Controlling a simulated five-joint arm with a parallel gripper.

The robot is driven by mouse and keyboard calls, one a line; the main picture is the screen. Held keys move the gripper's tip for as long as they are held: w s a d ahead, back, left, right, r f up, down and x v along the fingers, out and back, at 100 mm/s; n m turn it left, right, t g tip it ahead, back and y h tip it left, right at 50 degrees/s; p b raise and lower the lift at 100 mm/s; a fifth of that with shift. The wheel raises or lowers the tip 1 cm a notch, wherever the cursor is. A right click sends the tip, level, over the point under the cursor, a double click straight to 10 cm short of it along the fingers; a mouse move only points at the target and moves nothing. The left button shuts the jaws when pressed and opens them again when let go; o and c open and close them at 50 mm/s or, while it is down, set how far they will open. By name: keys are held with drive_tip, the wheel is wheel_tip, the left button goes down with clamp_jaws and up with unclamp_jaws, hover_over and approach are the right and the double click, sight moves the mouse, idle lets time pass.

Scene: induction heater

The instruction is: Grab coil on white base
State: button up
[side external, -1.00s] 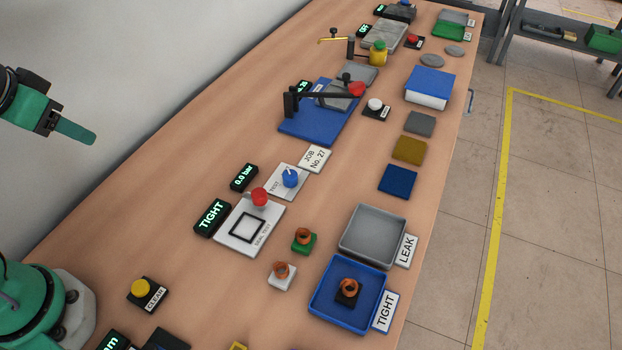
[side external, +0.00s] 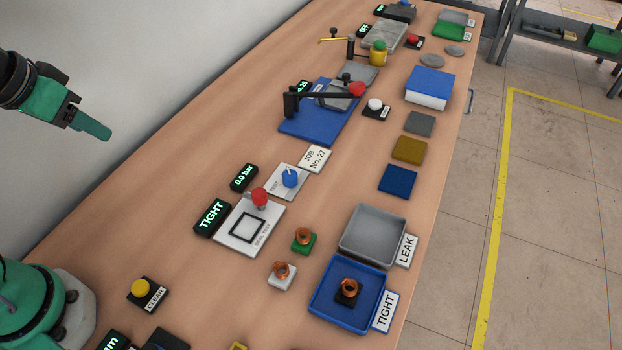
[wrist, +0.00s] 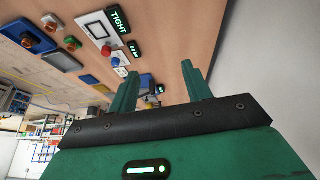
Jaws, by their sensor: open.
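The copper coil on the white base (side external: 281,276) stands on the table, left of the blue TIGHT tray. It also shows small near the top left of the wrist view (wrist: 49,19). A second coil on a green base (side external: 303,241) stands just beyond it. A third coil on a dark base (side external: 348,290) sits inside the blue tray (side external: 318,312). My gripper (side external: 100,130) hangs in the air at the upper left, far from the coils. In the wrist view my gripper (wrist: 160,66) is open, with nothing between the fingers.
A grey LEAK tray (side external: 374,235) adjoins the blue one. A white test plate with a red-knobbed lever (side external: 258,199) stands left of the green-based coil; its display (side external: 211,217) reads TIGHT. A yellow CLEAR button (side external: 140,288) is at the near left.

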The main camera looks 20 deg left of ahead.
drive_tip(key=w+d+f+g, duration=0.1)
drive_tip(key=w+d+g, duration=0.1)
drive_tip(key=w+d, duration=0.3)
drive_tip(key=n+g, duration=0.3)
approach(281, 267)
drive_tip(key=shift+w+d+f, duration=0.1)
drive_tip(key=shift+w+f, duration=0.05)
drive_tip(key=shift+w, duration=0.1)
drive_tip(key=shift+s+d+f, duration=0.15)
drive_tip(key=shift+d+f, duration=0.1)
drive_tip(key=shift+d, duration=0.05)
drive_tip(key=shift+a+f, duration=0.2)
drive_tip(key=shift+f, duration=3.7)
drive_tip(key=c, duration=1)
drive_tip(key=shift+r, duration=0.1)
